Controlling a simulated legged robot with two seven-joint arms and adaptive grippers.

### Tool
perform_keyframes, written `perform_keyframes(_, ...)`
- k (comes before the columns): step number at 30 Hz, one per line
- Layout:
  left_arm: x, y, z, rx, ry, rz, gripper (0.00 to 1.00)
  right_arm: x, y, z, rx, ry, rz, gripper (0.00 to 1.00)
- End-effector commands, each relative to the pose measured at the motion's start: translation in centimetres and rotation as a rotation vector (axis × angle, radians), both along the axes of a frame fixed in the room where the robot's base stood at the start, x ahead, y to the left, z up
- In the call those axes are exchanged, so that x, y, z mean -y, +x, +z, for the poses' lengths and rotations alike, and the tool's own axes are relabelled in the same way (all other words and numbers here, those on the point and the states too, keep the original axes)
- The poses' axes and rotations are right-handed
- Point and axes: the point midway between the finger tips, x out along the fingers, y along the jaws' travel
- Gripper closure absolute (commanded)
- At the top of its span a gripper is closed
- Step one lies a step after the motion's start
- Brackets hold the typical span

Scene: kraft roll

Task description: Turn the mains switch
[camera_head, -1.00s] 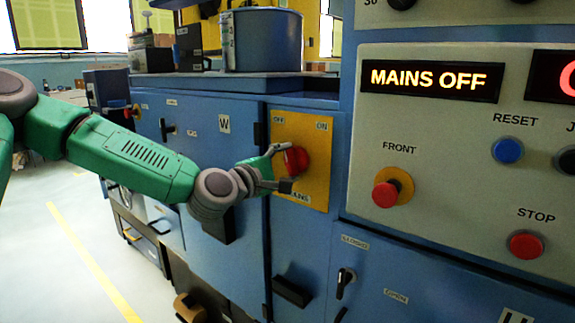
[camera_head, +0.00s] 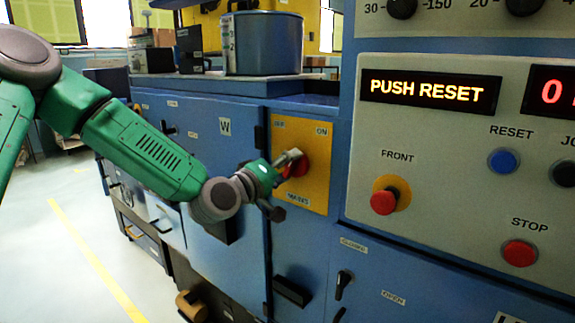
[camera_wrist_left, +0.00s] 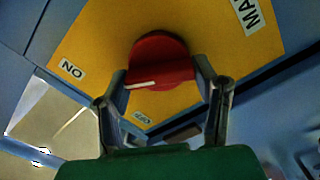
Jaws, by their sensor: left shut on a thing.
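The mains switch (camera_head: 301,164) is a red rotary knob on a yellow plate (camera_head: 317,195) marked OFF, ON and MAINS, on the blue cabinet front. My left gripper (camera_head: 286,180) is at the knob and partly covers it in the head view. In the left wrist view the red knob (camera_wrist_left: 160,55) sits between the two fingers of the gripper (camera_wrist_left: 160,80), which are shut on its sides. A white line on its grip shows there. The display (camera_head: 430,91) reads PUSH RESET. My right gripper is not in view.
The grey control panel right of the switch carries a blue RESET button (camera_head: 503,161), a red FRONT button (camera_head: 384,201) and a red STOP button (camera_head: 520,253). A blue pot (camera_head: 262,43) stands on the cabinet top. Open floor lies at the left.

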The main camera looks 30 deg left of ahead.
Motion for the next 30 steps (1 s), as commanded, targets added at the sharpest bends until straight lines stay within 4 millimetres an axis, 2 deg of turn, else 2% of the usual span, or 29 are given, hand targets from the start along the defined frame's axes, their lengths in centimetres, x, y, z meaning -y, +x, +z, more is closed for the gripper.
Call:
perform_keyframes(1,0.17,-0.23,-0.73,-0.018,0.041,-0.007,0.75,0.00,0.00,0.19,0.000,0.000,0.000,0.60)
perform_keyframes(12,0.11,-0.27,-0.96,-0.005,0.245,-0.007,0.74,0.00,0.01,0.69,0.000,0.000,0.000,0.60)
perform_keyframes(30,-0.06,-0.25,-0.98,0.001,0.302,-0.005,0.75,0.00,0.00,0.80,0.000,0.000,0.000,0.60)
